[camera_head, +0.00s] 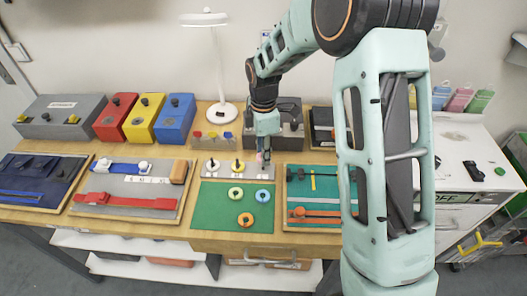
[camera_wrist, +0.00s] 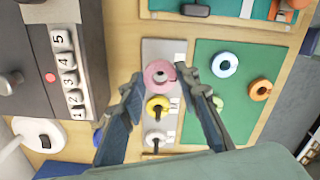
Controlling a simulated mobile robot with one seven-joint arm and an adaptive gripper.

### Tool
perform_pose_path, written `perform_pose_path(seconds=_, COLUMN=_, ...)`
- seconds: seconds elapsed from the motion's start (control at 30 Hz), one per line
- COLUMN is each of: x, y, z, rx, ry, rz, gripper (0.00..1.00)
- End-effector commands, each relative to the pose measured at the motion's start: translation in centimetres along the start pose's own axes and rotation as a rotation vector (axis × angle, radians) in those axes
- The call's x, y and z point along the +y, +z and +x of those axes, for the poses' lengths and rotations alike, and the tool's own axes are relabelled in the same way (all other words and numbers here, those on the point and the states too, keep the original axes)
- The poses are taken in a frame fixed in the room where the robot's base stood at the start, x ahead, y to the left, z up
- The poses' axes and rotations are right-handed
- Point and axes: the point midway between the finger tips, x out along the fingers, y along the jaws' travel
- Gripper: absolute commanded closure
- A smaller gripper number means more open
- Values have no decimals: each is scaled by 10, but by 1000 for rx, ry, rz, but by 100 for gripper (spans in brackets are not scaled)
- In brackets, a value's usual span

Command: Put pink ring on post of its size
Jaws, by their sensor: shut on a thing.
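My gripper (camera_head: 263,158) is over the right end of a grey post board (camera_head: 215,172). In the wrist view my gripper (camera_wrist: 160,80) is shut on the pink ring (camera_wrist: 158,68), which sits between the fingertips. The ring is over the board's end; I cannot tell whether a post is through its hole. Two other dark posts stand along the board, one with a yellow base (camera_wrist: 158,102) and one with a white base (camera_wrist: 148,138). The post under my gripper is hidden in the head view.
The green mat (camera_head: 210,210) in front of the board holds a blue ring (camera_head: 262,190), a yellow-green ring (camera_head: 235,188) and an orange ring (camera_head: 245,215). A lamp (camera_head: 224,112) stands behind left. A teal tray (camera_head: 325,182) lies to the right.

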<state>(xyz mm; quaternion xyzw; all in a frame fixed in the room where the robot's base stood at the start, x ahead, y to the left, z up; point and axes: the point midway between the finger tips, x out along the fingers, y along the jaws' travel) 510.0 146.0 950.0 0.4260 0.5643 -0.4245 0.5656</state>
Motion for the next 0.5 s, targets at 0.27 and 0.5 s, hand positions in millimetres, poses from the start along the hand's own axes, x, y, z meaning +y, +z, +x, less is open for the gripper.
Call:
perform_pose_path(seconds=0.27, x=0, y=0, z=5, rx=0, ry=0, rz=0, gripper=78)
perform_pose_path(seconds=0.5, x=0, y=0, z=8, rx=0, ry=0, rz=0, gripper=78)
